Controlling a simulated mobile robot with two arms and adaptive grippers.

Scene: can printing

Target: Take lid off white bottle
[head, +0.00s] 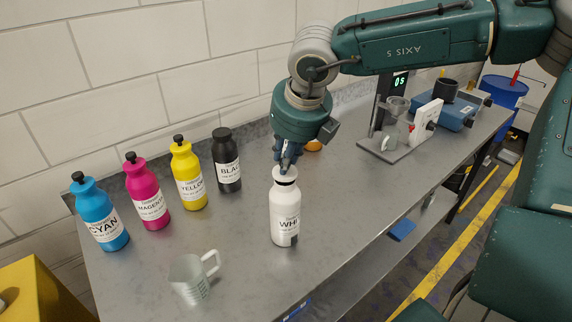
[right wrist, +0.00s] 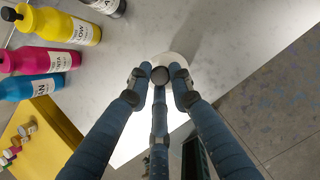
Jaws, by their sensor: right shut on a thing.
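The white bottle (head: 284,218) stands upright near the front middle of the bench. Its lid (head: 285,174) has a white top with a black knob (right wrist: 159,75), which shows between the fingertips in the right wrist view. A dark band shows between the white lid and the bottle body; I cannot tell for certain whether it is a gap. My right gripper (head: 288,158) points down from above, with its fingers shut on the lid's knob. The fingers hide part of the knob. My left gripper is not in view.
Cyan (head: 101,218), magenta (head: 147,193), yellow (head: 187,174) and black (head: 226,162) bottles stand to the left. A clear measuring jug (head: 190,280) stands at front left. Bare bench lies right of the white bottle.

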